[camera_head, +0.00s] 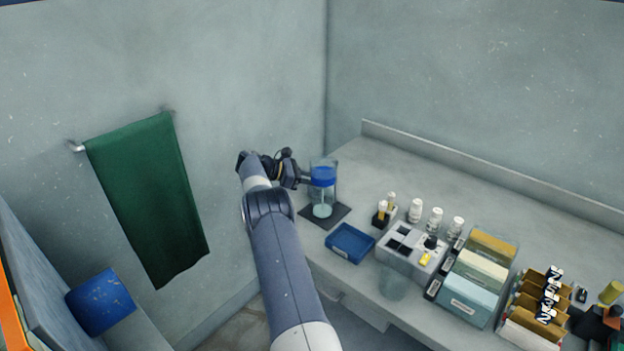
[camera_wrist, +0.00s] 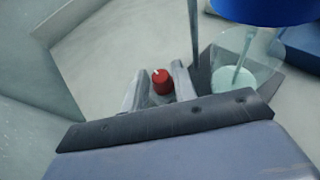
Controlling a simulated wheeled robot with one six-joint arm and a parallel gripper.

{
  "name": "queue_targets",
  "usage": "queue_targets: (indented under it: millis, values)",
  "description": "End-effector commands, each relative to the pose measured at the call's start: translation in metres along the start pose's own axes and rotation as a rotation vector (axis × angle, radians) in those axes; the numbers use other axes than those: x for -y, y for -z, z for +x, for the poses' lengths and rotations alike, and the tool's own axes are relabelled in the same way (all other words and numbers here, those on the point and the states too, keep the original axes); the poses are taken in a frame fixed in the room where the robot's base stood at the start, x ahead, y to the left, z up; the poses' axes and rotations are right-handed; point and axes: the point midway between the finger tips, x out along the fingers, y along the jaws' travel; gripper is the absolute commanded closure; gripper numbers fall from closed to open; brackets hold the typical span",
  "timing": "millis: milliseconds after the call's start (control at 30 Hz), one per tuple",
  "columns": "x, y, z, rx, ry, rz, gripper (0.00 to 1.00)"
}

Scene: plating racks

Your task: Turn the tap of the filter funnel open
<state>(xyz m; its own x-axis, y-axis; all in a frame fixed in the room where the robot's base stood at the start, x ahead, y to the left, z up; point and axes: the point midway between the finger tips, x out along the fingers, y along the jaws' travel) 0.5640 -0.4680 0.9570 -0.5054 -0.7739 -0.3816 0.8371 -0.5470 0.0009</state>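The filter funnel (camera_head: 323,177) stands upright at the back left corner of the bench, a clear vessel with a blue band and a clear lower part. In the wrist view its blue part (camera_wrist: 265,8) is at the top right, above a clear vessel (camera_wrist: 240,75). A red tap knob (camera_wrist: 162,82) with a pale mark sits between the fingers of my gripper (camera_wrist: 160,84). The fingers look closed in on its two sides. In the head view my gripper (camera_head: 304,180) is at the funnel's left side and the knob cannot be made out.
A dark mat (camera_head: 338,213) lies under the funnel. A blue tray (camera_head: 350,243) is in front of it. White bottles (camera_head: 416,210), a grey rack (camera_head: 412,248) and several boxes (camera_head: 470,293) stand to the right. A green towel (camera_head: 150,200) hangs on the left wall.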

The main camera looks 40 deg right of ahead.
Motion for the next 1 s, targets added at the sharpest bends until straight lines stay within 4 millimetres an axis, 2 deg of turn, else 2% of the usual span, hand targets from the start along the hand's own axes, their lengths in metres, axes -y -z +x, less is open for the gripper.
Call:
queue_targets:
  millis: [33,167,467,633,900,1000]
  values:
    - [0.0,0.0,0.0,0.0,0.0,0.0,0.69]
    - [0.0,0.0,0.0,-0.001,0.0,0.0,0.59]
    - [0.0,0.001,-0.003,-0.001,-0.001,0.0,0.59]
    - [-0.001,0.003,-0.026,-0.001,-0.003,0.0,0.59]
    - [0.0,0.003,-0.084,-0.002,-0.004,0.002,0.59]
    - [0.0,-0.005,-0.091,-0.001,0.0,-0.002,0.59]
